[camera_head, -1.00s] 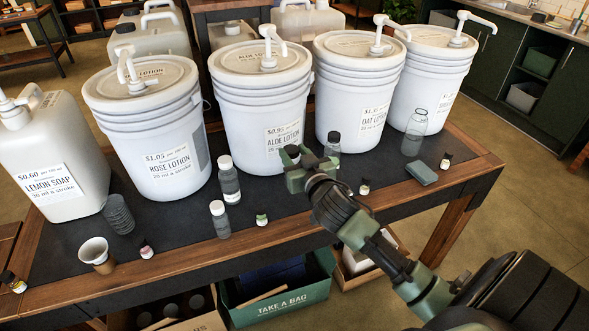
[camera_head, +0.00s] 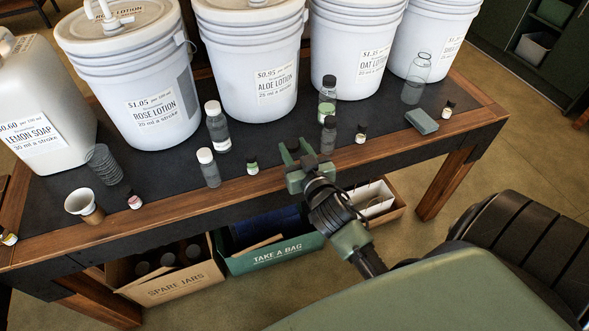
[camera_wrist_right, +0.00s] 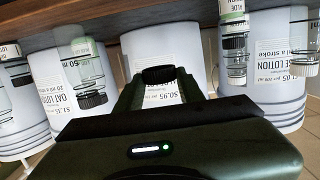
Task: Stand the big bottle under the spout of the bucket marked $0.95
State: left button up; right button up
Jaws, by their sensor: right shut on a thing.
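The white bucket marked $0.95, Aloe Lotion (camera_head: 250,85), stands at the back of the table. Its spout is out of the head view. My right gripper (camera_head: 294,153) is over the table's front edge, in front of this bucket. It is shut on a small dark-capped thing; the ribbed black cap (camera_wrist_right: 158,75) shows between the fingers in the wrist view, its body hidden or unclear. My left gripper is out of view.
A black-capped bottle with a green label (camera_head: 327,100) and a smaller grey bottle (camera_head: 328,138) stand right of my gripper. Small vials line the front edge. A sponge (camera_head: 421,121) lies right. The Rose Lotion bucket (camera_head: 140,85) stands left. Boxes (camera_head: 175,282) sit below.

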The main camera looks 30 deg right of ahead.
notch_tip(320, 180, down, 7)
jog(key=shift+f+b, duration=0.2)
jog(key=shift+b, duration=0.6)
jog(key=shift+f, duration=0.15)
jog(key=o, duration=1.3)
jog(key=shift+r, duration=0.2)
